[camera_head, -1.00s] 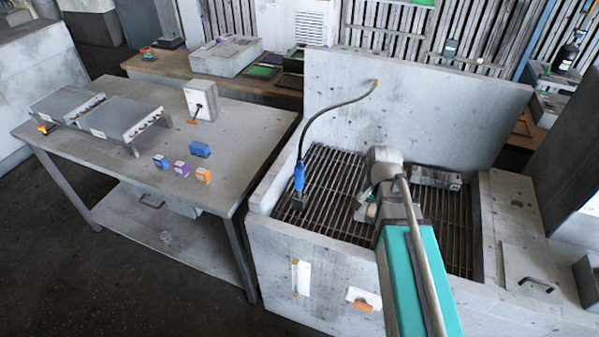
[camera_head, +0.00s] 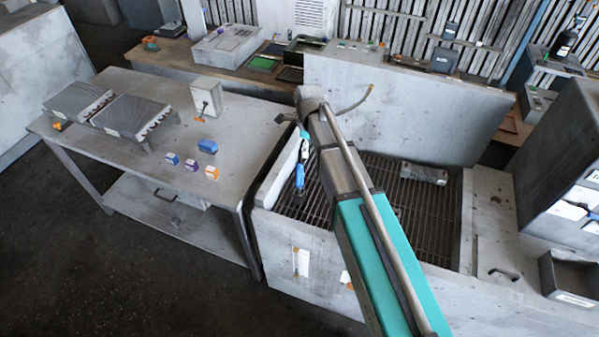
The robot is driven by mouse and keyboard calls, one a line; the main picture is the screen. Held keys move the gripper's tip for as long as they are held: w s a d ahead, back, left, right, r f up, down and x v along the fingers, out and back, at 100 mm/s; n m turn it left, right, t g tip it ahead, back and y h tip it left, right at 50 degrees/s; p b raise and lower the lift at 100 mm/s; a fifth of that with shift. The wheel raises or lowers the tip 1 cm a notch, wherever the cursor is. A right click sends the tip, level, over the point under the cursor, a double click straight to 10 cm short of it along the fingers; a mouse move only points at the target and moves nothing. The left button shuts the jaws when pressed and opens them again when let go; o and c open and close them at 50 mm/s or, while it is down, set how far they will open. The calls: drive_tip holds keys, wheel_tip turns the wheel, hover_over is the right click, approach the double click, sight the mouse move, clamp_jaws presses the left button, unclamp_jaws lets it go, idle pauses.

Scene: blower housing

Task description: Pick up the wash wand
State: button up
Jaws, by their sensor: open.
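The wash wand (camera_head: 299,178) shows as a blue handle with a dark lower end, standing roughly upright over the slatted grate of the wash basin (camera_head: 405,215). Its dark hose (camera_head: 352,104) emerges from behind my arm and reaches the basin's back wall. The wand's upper part and much of the hose are hidden by my arm. My gripper (camera_head: 303,148) is open, at the left side of the basin, just above the blue handle in the picture. Its fingers are small and partly hidden, and I cannot tell whether they touch the wand.
A metal table (camera_head: 130,88) on the left holds two grey units, a small white box (camera_head: 206,97) and several small coloured boxes. A grey block (camera_head: 424,173) lies on the grate at the right. The basin's high back wall (camera_head: 420,105) and side walls bound the space.

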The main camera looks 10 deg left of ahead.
sight(300, 167)
drive_tip(key=shift+w+a+r+m+p, duration=0.2)
drive_tip(key=shift+a+r+m, duration=0.2)
drive_tip(key=shift+a, duration=0.2)
drive_tip(key=shift+w+a+r+m+p, duration=0.1)
drive_tip(key=shift+a+r+m+p, duration=0.1)
drive_tip(key=shift+a+r+m, duration=0.3)
drive_tip(key=shift+a+f, duration=0.1)
drive_tip(key=shift+f, duration=0.05)
wheel_tip(300, 167, down, 9)
drive_tip(key=b, duration=0.8)
drive_tip(key=shift+r+b, duration=0.2)
drive_tip(key=shift+b, duration=0.1)
drive_tip(key=shift+f, duration=0.1)
drive_tip(key=shift+w+a+f+b, duration=0.15)
drive_tip(key=shift+f+b, duration=2.35)
drive_tip(key=shift+b, duration=0.1)
clamp_jaws()
